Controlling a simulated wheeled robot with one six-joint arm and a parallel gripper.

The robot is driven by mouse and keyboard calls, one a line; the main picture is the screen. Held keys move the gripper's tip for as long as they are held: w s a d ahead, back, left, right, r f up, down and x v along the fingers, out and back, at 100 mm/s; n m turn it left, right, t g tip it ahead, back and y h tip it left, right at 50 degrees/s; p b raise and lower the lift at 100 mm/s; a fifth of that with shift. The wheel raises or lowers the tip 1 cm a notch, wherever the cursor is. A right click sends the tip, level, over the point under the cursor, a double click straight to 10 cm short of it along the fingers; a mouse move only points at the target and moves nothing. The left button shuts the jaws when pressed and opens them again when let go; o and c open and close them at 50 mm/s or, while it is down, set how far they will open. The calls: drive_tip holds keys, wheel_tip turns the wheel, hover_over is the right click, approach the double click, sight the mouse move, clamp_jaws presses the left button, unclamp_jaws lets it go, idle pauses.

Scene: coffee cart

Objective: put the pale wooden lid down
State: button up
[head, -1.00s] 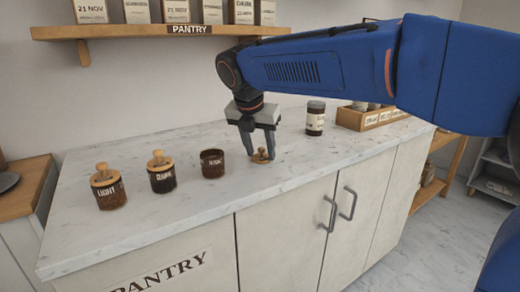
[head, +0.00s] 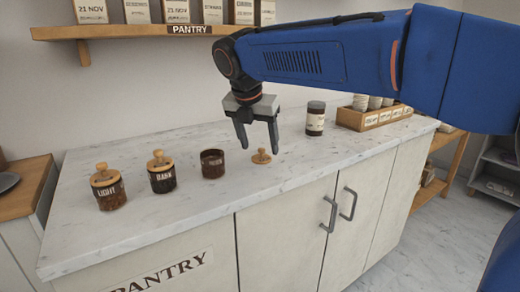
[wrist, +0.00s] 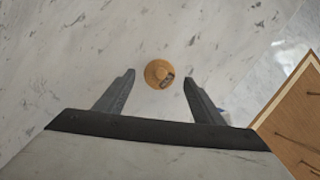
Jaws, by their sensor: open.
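The pale wooden lid (head: 261,157) lies on the marble counter, knob up, to the right of the open jar. It also shows in the wrist view (wrist: 158,73), beyond and between my fingertips. My gripper (head: 260,150) is open and empty, raised above the lid and apart from it. The open jar (head: 213,164) stands without a lid, dark inside. The jar marked LIGHT (head: 108,187) and the jar marked DARK (head: 161,172) stand to its left with wooden lids on.
A dark jar with a pale label (head: 315,119) and a wooden crate (head: 372,121) stand at the back right of the counter (head: 200,210). A shelf with several labelled packs (head: 150,31) hangs above on the wall. The counter around the lid is clear.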

drive_tip(key=v, duration=0.9)
drive_tip(key=shift+r, duration=0.2)
drive_tip(key=shift+s, duration=0.1)
drive_tip(key=s+d+f+m, duration=0.3)
drive_tip(key=d+m, duration=0.2)
drive_tip(key=d, duration=0.2)
drive_tip(key=s+d+f+m+y, duration=0.1)
drive_tip(key=s+d+f+m, duration=0.3)
drive_tip(key=d, duration=0.3)
drive_tip(key=s+d+f+m, duration=0.2)
drive_tip(key=d+f+m, duration=0.1)
drive_tip(key=d+m, duration=0.3)
drive_tip(key=s+d+f+m, duration=0.6)
drive_tip(key=s+f+m, duration=0.2)
drive_tip(key=f, duration=0.1)
drive_tip(key=s+d+f+m, duration=0.6)
drive_tip(key=s+f+m, duration=0.2)
drive_tip(key=f, duration=0.2)
drive_tip(key=shift+m+t+y, duration=0.3)
drive_tip(key=shift+y, duration=0.1)
